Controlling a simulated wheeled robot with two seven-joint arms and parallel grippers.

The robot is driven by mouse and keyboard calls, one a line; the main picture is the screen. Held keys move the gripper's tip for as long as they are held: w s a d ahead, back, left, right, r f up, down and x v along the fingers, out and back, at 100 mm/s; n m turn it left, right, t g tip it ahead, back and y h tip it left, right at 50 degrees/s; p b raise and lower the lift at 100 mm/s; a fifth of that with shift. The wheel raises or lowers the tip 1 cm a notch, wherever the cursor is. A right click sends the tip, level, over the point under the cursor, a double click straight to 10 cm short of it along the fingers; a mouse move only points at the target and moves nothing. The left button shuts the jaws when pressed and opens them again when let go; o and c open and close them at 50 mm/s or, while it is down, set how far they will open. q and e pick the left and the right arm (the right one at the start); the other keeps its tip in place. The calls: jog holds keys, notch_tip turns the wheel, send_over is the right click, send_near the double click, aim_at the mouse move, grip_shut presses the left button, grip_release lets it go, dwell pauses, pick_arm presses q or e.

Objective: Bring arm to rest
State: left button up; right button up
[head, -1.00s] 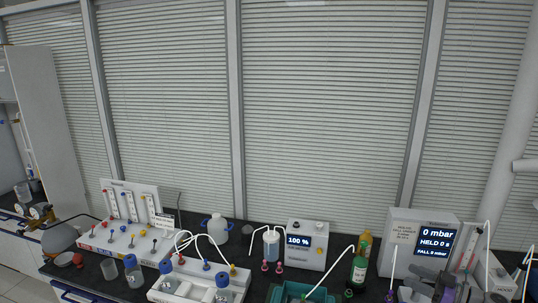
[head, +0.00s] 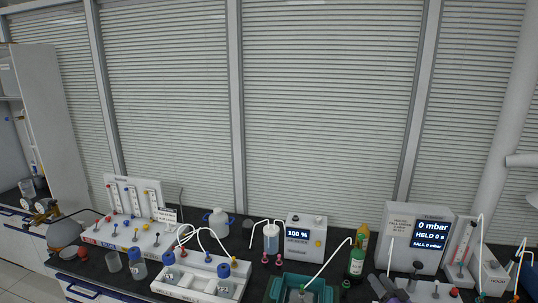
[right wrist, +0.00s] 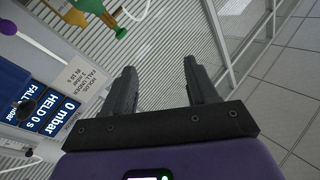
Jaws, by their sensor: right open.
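My right gripper (head: 388,287) shows at the bottom edge of the head view, in front of the pressure display unit (head: 428,236). Only its dark fingers and a little of the hand show there. In the right wrist view the two dark fingers (right wrist: 162,88) stand wide apart with nothing between them. The pressure display unit (right wrist: 50,105) lies to the left of the fingers in that view, and the window blinds and floor are behind. My left gripper is not in view.
A dark bench carries a valve panel (head: 128,232), a white bottle rack (head: 180,283), a 100 % display box (head: 306,240), a teal tray (head: 275,288) and a green bottle (head: 356,262). Thin white tubes arch above it. Tiled floor (right wrist: 290,95) shows free at right in the wrist view.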

jog(key=s+a+f+m+g+h, duration=0.35)
jog(key=s+a+f+g, duration=0.65)
jog(key=s+a+f, duration=0.85)
jog(key=s+a+f+n+g+y, duration=0.1)
jog(key=s+a+f+g, duration=0.15)
jog(key=s, duration=0.55)
jog(key=s+a+f+g, duration=0.1)
jog(key=s+a+g, duration=0.25)
jog(key=s, duration=0.45)
jog(key=s+a+f+n+g+y, duration=0.15)
jog(key=s+a, duration=0.25)
jog(key=s, duration=0.5)
notch_tip(320, 180, down, 10)
jog(key=h+b, duration=0.1)
jog(key=b, duration=0.9)
jog(key=shift+s+a+m+g+b, duration=0.15)
jog(key=shift+m+g+b, duration=0.2)
jog(key=shift+g, duration=0.1)
